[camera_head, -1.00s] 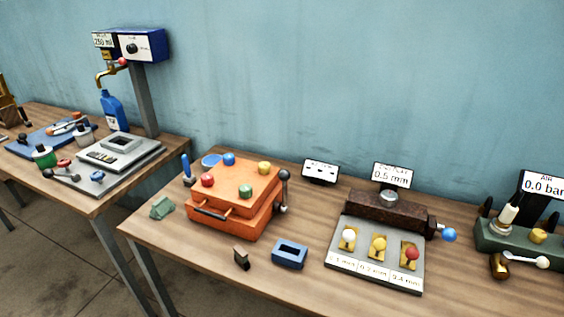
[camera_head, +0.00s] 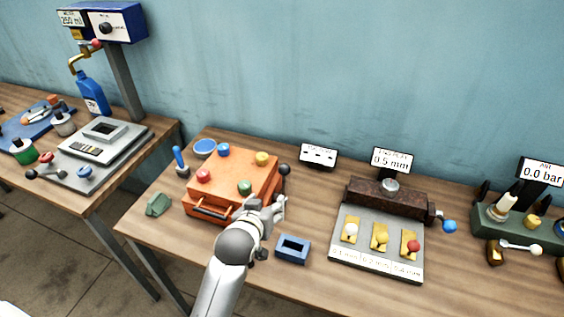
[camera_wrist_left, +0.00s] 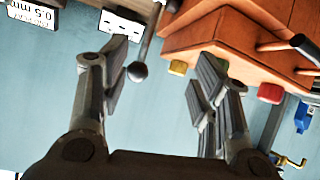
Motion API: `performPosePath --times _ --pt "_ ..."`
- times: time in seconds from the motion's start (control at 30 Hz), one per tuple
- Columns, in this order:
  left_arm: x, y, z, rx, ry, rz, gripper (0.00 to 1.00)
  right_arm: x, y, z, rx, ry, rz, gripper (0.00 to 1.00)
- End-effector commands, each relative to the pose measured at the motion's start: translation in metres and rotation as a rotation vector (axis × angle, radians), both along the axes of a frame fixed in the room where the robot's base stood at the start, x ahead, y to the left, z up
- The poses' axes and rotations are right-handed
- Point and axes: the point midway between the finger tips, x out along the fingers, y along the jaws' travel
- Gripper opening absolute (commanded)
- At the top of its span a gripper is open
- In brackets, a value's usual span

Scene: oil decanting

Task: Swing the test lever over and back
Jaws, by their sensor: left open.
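The test lever is a dark rod with a black ball knob (camera_head: 283,170) standing up at the right side of the orange box (camera_head: 230,213). The same ball (camera_wrist_left: 138,71) shows in the left wrist view, between the two fingers and nearer the left one. My left gripper (camera_head: 274,207) is open and empty, in front of the box's right side, just below the knob in the picture. In the wrist view the fingers (camera_wrist_left: 162,78) are spread wide, the right one overlapping the orange box. The lever's lower part is partly hidden by my gripper.
Red, blue, yellow and green knobs top the box. A blue hollow block (camera_head: 292,249) lies right of my left arm. A grey panel with three coloured knobs (camera_head: 375,263) stands further right. A small green block (camera_head: 158,204) lies left of the box. A blue-handled tool (camera_head: 180,160) stands behind.

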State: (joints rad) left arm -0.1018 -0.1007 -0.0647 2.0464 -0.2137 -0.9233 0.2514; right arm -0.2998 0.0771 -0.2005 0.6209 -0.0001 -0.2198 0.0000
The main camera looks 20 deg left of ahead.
Motion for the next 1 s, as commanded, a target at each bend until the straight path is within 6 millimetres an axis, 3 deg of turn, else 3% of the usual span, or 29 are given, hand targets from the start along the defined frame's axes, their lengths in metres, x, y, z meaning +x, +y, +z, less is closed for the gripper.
performPosePath --times 0.03,0.1,0.27,0.47,1.0 --pt "0.018 -0.004 0.013 -0.017 -0.053 0.013 0.56 0.0 -0.001 0.0 -0.001 0.001 0.0 0.58" --pt "0.035 -0.006 0.025 -0.032 -0.108 0.024 0.56 0.0 -0.001 0.0 -0.001 0.001 0.0 0.58" --pt "0.052 -0.009 0.037 -0.045 -0.162 0.033 0.56 -0.002 -0.004 0.0 -0.005 0.004 0.002 0.58" --pt "0.067 -0.008 0.032 -0.045 -0.162 0.033 0.56 -0.003 -0.007 0.005 -0.009 0.005 0.002 0.58" --pt "0.132 -0.002 0.003 -0.044 -0.16 0.033 0.56 -0.002 -0.002 0.019 -0.003 0.003 0.0 0.58"
